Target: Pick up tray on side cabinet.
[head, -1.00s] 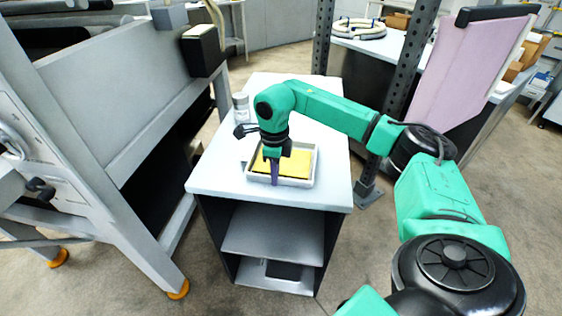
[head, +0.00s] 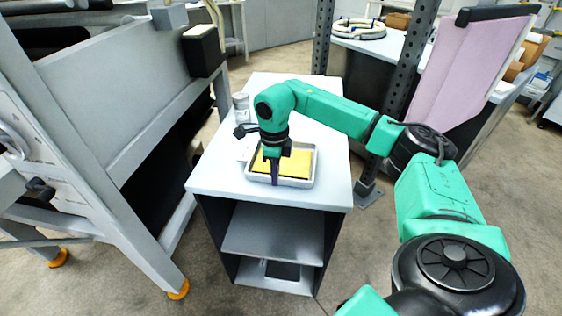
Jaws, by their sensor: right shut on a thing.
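The tray (head: 308,183) is a shallow pale-grey rectangle with a yellow sheet (head: 296,167) lying in it. It rests on the white top of the side cabinet (head: 222,178). My right gripper (head: 274,180) points down at the tray's front edge, left of its middle, and is shut on the tray's front rim. The fingers and wrist hide part of the rim and of the yellow sheet. My left gripper is not in view.
A small white container (head: 241,106) stands on the cabinet's back left. A large grey machine frame (head: 130,120) stands close on the left. A perforated dark post (head: 408,65) and a pink panel (head: 465,70) stand to the right. The cabinet top's front is clear.

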